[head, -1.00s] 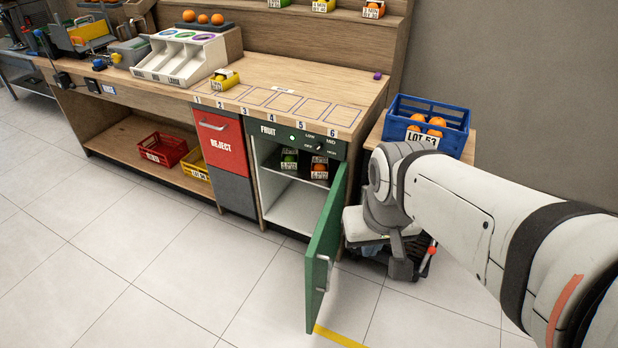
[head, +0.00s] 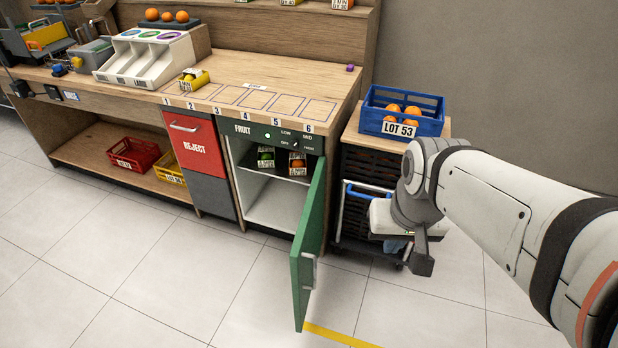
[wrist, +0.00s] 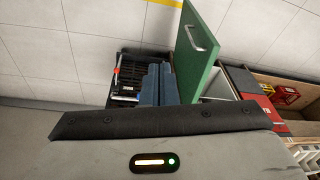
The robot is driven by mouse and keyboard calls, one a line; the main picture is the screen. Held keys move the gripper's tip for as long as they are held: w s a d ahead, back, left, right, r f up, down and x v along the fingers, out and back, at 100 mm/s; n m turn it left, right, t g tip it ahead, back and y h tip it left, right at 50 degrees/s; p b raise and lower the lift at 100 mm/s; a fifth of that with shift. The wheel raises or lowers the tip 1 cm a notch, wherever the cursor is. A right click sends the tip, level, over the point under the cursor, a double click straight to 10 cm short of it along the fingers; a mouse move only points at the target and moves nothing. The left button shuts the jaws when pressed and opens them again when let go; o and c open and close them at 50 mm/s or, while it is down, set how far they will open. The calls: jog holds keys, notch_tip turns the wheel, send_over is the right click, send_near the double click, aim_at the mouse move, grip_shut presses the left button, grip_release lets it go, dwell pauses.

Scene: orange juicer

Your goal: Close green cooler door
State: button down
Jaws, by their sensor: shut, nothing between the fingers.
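The green cooler door (head: 309,245) stands wide open, sticking out from the front of the counter, with a metal handle (head: 309,271) on its face. The cooler (head: 276,205) behind it is exposed, with small fruit boxes (head: 279,162) on its upper shelf. In the wrist view the door (wrist: 200,50) and its handle show at the upper middle. My gripper (head: 422,264) is to the right of the door, apart from it and pointing down. In the wrist view the gripper's fingers (wrist: 160,84) are together and empty, left of the door.
A black cart (head: 362,205) stands right of the cooler, behind my gripper, with a blue crate (head: 376,124) of oranges above it. A red reject drawer (head: 196,148) is left of the cooler. The tiled floor (head: 240,310) in front is clear.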

jog(key=w+a+f+m+g+y+b, duration=0.1)
jog(key=w+a+f+m+y+b, duration=0.15)
jog(key=f+m+b, duration=0.35)
jog(key=w+a+f+m+g+y+b, duration=0.1)
jog(key=w+f+m+y+b, duration=0.2)
jog(key=f, duration=0.5)
jog(key=m+t+y+b, duration=0.2)
jog(key=m+y+b, duration=0.1)
jog(key=m+b, duration=0.75)
send_near(299, 263)
jog(key=f, duration=0.1)
jog(key=w+a+f, duration=0.1)
jog(key=f, duration=0.1)
jog(key=a+f, duration=0.1)
jog(key=shift+w+a+f+p, duration=0.2)
jog(key=shift+f+p, duration=0.15)
jog(key=shift+f, duration=0.05)
jog(key=shift+w+a+m, duration=0.15)
jog(key=shift+a+m, duration=0.1)
jog(key=shift+a, duration=0.4)
